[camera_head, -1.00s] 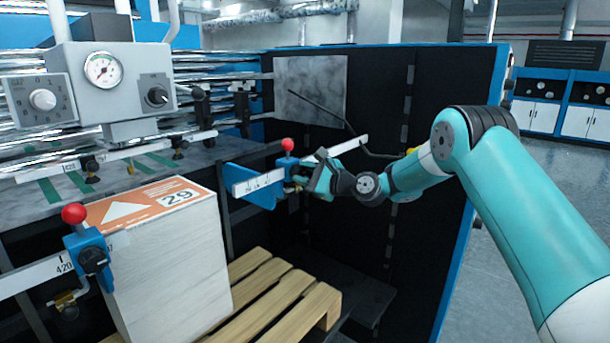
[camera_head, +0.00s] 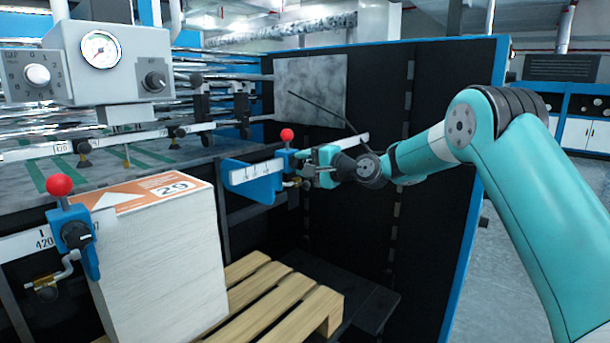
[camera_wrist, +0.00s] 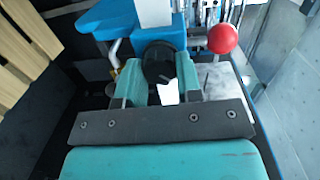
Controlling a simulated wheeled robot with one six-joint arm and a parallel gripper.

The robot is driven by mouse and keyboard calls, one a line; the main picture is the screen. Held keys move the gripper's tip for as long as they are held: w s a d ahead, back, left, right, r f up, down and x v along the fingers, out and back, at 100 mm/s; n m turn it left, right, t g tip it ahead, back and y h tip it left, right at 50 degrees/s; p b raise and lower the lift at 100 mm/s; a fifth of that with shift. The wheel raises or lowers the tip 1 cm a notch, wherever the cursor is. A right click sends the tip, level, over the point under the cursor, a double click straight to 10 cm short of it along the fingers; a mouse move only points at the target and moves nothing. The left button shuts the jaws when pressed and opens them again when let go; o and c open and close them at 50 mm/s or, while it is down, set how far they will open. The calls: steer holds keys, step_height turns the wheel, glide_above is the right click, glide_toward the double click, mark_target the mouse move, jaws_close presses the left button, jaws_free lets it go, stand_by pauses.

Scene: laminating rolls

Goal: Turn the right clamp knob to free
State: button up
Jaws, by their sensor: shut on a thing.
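The right clamp is a blue block with a red ball (camera_head: 287,135) on top, riding on a white scale bar (camera_head: 352,143). In the wrist view its red ball (camera_wrist: 222,38) is at the upper right. Its black clamp knob (camera_wrist: 158,62) sits between the two teal fingers of my gripper (camera_wrist: 163,88). The fingers are shut on the knob, and a white pointer mark (camera_wrist: 168,91) shows between them. In the head view my gripper (camera_head: 312,165) meets the clamp from the right and hides the knob.
A left clamp (camera_head: 75,235) with a red ball and black knob stands by a white paper stack (camera_head: 160,265) on a wooden pallet (camera_head: 275,308). A blue side plate (camera_head: 255,185) is left of the right clamp. A dark panel (camera_head: 440,130) stands behind my arm.

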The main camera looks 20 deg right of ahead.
steer(key=n+b, duration=0.5)
steer(key=shift+f+h, duration=0.2)
steer(key=shift+h, duration=0.2)
steer(key=shift+r+n+b, duration=0.15)
steer(key=shift+n+b, duration=1.25)
steer(key=shift+n, duration=0.1)
steer(key=o, duration=0.9)
steer(key=shift+r, duration=0.1)
steer(key=shift+o, duration=0.2)
steer(key=shift+s, duration=0.1)
steer(key=b+v, duration=0.3)
steer(key=v, duration=1.4)
steer(key=shift+s, duration=0.25)
steer(key=shift+a, duration=0.1)
